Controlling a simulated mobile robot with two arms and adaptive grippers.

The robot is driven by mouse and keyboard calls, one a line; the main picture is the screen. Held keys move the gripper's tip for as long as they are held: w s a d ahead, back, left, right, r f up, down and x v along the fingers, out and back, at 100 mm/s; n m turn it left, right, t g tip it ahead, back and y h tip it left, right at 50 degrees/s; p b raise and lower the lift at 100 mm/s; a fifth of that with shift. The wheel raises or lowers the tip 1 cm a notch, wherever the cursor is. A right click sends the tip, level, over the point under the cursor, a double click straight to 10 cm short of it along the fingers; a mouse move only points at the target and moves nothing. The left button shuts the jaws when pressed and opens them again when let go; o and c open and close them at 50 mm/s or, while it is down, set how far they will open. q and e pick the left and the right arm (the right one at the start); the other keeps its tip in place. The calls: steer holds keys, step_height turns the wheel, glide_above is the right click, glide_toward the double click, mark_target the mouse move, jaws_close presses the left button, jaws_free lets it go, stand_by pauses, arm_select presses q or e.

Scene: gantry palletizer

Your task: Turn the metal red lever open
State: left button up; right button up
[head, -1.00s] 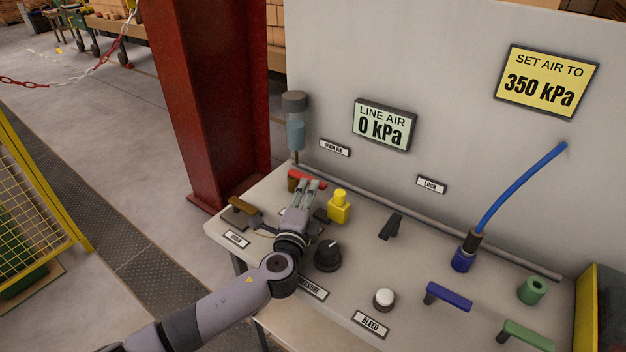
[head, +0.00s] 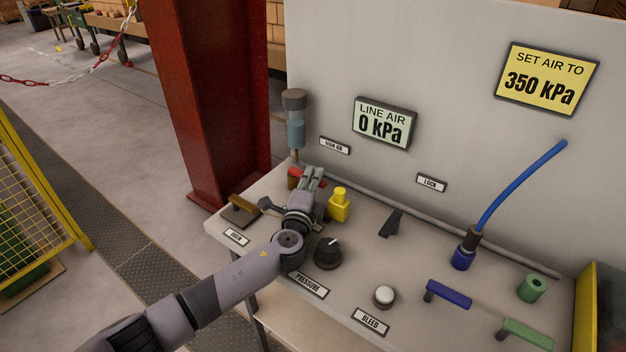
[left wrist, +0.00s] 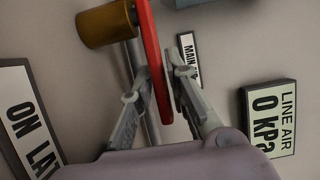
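The red lever (left wrist: 152,60) runs lengthwise between my left gripper's fingers in the left wrist view. Its brass-coloured valve body (left wrist: 105,24) is beside it at the top. In the head view only part of the red lever (head: 293,177) shows at the back left of the bench, by the "MAIN AIR" label (head: 335,146). My left gripper (head: 312,178) covers the rest. Its fingertips (left wrist: 160,74) are on either side of the lever, with a narrow gap at the right finger; contact at the left finger is unclear. My right gripper is not in view.
A yellow fitting (head: 339,205) stands close right of my left gripper, and a black knob (head: 328,253) in front. A brass-coloured handle (head: 243,203) is to the left. The line air display (head: 384,123) reads 0 kPa. A grey pipe (head: 440,225) runs along the wall.

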arm_select(q)
jaws_close()
stand_by(0.3)
steer(key=shift+a+f, duration=0.1)
